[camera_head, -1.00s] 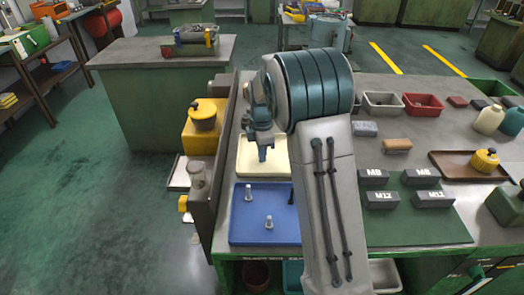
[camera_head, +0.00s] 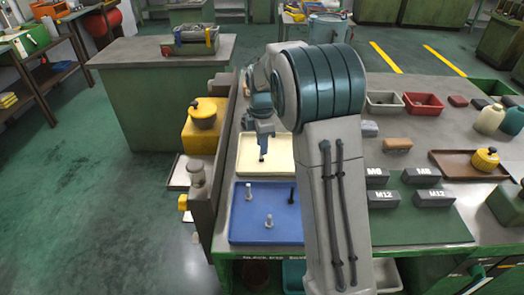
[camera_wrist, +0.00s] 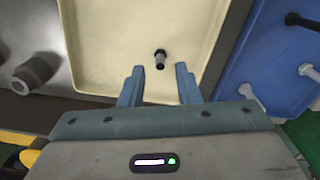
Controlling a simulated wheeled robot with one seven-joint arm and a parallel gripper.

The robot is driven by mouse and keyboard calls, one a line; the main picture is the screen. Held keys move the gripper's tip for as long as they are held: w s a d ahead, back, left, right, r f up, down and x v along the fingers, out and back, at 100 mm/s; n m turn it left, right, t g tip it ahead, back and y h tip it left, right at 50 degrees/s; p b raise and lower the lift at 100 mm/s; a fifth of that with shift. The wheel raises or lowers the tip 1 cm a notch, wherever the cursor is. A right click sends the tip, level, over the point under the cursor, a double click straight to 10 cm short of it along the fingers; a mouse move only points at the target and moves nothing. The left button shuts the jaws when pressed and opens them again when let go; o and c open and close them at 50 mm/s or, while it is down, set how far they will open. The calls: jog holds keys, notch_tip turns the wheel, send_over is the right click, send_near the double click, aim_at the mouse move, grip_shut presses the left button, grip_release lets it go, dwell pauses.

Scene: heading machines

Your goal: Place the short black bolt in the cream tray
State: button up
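The short black bolt (camera_head: 262,155) is over the cream tray (camera_head: 246,165), roughly upright and below my gripper (camera_head: 264,133). In the wrist view the bolt (camera_wrist: 160,59) shows just beyond the fingertips, against the cream tray's floor (camera_wrist: 110,40), apart from both fingers. My gripper (camera_wrist: 158,84) is open there, with a clear gap between its fingers. Another black bolt (camera_head: 291,196) stands in the blue tray (camera_head: 250,238); it also shows in the wrist view (camera_wrist: 302,20).
Two silver bolts (camera_head: 249,192) (camera_head: 269,221) stand in the blue tray, nearer the front. A raised dark wall (camera_head: 208,190) runs along the bench's left edge, beside the cream tray. Grey labelled blocks (camera_head: 383,199) sit on a green mat at the right.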

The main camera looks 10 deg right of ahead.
notch_tip(320, 180, up, 8)
jog(key=s+d+r+m+t, duration=0.1)
jog(key=s+r+m, duration=0.1)
jog(key=s+m, duration=0.4)
jog(key=s+d+r+m, duration=0.1)
jog(key=s+r+m, duration=0.15)
jog(key=s, duration=0.55)
jog(key=s+f+m+t, duration=0.1)
jog(key=s+f+m, duration=0.2)
jog(key=s+m, duration=0.2)
jog(key=s+f+m+t, duration=0.1)
jog(key=s+m, duration=0.4)
jog(key=s, duration=0.6)
jog(key=shift+d+f, duration=0.25)
jog(key=shift+f, duration=0.65)
